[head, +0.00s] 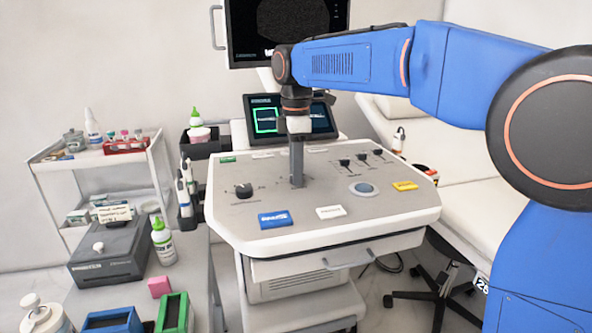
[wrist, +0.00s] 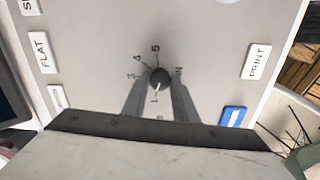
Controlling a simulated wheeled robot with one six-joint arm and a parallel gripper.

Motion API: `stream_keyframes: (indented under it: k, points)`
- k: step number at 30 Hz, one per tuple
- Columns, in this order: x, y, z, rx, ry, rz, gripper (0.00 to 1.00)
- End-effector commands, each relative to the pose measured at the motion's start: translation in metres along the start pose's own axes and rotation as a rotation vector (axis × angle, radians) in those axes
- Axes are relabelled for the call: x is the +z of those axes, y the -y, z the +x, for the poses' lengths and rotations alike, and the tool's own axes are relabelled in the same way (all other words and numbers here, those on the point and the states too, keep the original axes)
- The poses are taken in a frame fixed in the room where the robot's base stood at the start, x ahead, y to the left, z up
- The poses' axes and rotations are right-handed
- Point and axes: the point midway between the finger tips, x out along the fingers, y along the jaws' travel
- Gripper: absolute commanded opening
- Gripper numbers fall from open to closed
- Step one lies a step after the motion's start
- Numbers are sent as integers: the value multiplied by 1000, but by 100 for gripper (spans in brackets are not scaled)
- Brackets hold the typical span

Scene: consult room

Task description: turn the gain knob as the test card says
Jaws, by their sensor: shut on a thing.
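My gripper (head: 297,184) points straight down at the middle of the console (head: 225,216). In the wrist view its two fingers (wrist: 160,82) are shut on a small round black knob (wrist: 159,76). Numbers are printed around this knob, and its white pointer line is toward the 1. In the head view the fingers hide this knob, and its name label is not readable, so I cannot confirm it is the gain knob. A larger black knob (head: 243,189) stands apart to the left.
Black sliders (head: 362,157), a round grey-blue trackball (head: 363,188), and blue (head: 274,219), white (head: 331,211) and yellow (head: 404,185) keys surround my gripper. A tilted touch screen (head: 265,118) stands behind. A bottle (head: 162,243) stands at the left, beside the dark box (head: 110,262).

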Motion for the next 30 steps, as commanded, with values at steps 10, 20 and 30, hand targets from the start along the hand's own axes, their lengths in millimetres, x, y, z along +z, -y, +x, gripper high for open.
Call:
stream_keyframes:
  k: [10, 20, 30]
  points:
    - [0, 0, 0, 1, 0, 290, 4]
    - [0, 0, 0, 1, -1, 605, 4]
    - [0, 0, -1, 1, -1, 928, 4]
